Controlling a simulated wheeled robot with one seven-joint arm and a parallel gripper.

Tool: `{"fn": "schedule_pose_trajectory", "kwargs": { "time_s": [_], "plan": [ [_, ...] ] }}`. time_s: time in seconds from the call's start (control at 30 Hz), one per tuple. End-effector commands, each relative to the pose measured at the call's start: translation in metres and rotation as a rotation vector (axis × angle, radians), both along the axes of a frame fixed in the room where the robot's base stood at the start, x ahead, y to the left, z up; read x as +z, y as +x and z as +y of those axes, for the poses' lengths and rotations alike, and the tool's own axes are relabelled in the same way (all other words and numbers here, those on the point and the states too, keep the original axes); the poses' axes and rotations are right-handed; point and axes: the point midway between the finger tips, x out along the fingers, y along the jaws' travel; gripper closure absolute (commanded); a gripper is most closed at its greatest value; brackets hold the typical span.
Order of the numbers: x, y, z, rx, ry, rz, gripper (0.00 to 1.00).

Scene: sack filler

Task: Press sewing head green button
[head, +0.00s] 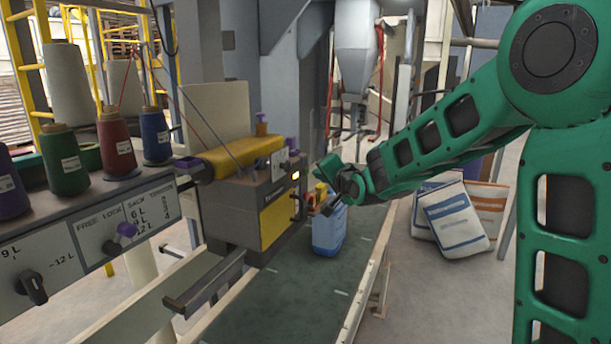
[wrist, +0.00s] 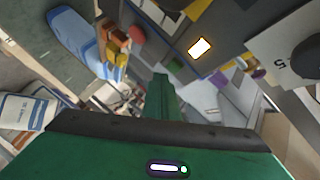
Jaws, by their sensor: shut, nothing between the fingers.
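The sewing head (head: 265,205) is a grey box with a yellow front panel, above the conveyor at centre left in the head view. A lit lamp (wrist: 200,48) glows on it in the wrist view. A small dark green round button (wrist: 174,65) shows below and left of the lamp, with a red round button (wrist: 138,35) further up left. My gripper (head: 328,170) is just right of the sewing head's face, its green fingers shut and empty. In the wrist view the fingertips (wrist: 160,80) appear just beside the green button; contact cannot be told. In the head view the green button cannot be made out.
A blue jug (head: 328,235) stands on the green conveyor (head: 285,290) below my gripper. Thread cones stand on a control panel (head: 100,225) at left. Filled sacks (head: 455,220) lie on the floor at right. Orange and yellow parts (wrist: 117,45) sit near the jug.

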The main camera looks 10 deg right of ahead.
Motion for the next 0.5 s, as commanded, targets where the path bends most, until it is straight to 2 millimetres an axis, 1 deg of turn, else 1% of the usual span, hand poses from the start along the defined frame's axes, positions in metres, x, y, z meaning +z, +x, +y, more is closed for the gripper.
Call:
{"fn": "schedule_pose_trajectory", "kwargs": {
  "time_s": [0.23,0.5],
  "plan": [
    [0.0014,0.0020,0.0069,0.001,0.000,0.000,1.00],
    [0.0014,0.0023,0.0075,0.001,0.000,0.001,1.00]
  ]
}}
